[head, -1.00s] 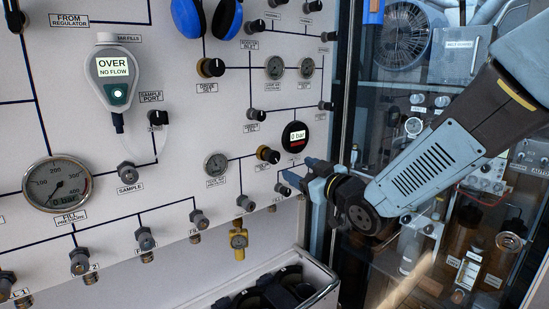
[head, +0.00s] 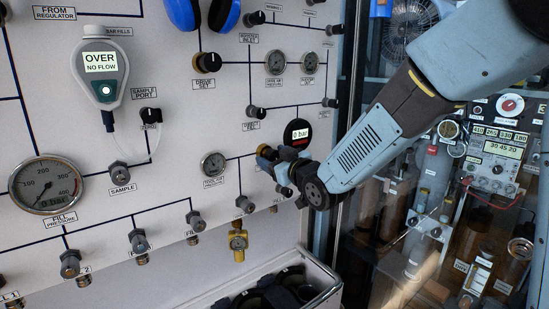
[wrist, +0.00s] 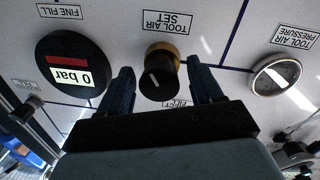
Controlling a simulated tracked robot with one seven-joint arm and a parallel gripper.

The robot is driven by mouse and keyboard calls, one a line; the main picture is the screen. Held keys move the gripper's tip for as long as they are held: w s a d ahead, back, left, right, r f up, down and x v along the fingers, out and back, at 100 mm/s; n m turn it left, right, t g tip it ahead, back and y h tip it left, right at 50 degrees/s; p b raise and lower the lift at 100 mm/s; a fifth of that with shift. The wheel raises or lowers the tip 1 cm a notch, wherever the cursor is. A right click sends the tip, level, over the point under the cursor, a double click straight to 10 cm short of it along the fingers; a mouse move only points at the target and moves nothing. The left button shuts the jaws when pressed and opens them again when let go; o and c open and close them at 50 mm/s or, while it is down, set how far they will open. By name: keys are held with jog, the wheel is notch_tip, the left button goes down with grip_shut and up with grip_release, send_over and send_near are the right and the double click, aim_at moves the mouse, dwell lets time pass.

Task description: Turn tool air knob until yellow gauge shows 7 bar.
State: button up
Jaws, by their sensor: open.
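The tool air set knob (wrist: 158,75), black with a brass-coloured collar and a white pointer line, sits between my two blue fingers in the wrist view. My gripper (wrist: 161,82) is open, with a small gap showing on each side of the knob. In the head view my gripper (head: 274,166) covers most of the knob. The small tool air pressure gauge (head: 213,164) is left of it; it also shows in the wrist view (wrist: 276,75), its reading unclear.
A round black digital gauge (head: 298,132) reading 0 bar is close to my gripper, and shows beside one finger in the wrist view (wrist: 70,72). The glass-fronted cabinet (head: 420,190) is right of the panel. An open case (head: 322,275) stands below.

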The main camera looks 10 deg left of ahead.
jog(key=shift+c, duration=0.2)
jog(key=c, duration=1)
jog(key=shift+m, duration=0.8)
jog(key=o, duration=1)
jog(key=shift+o, duration=0.2)
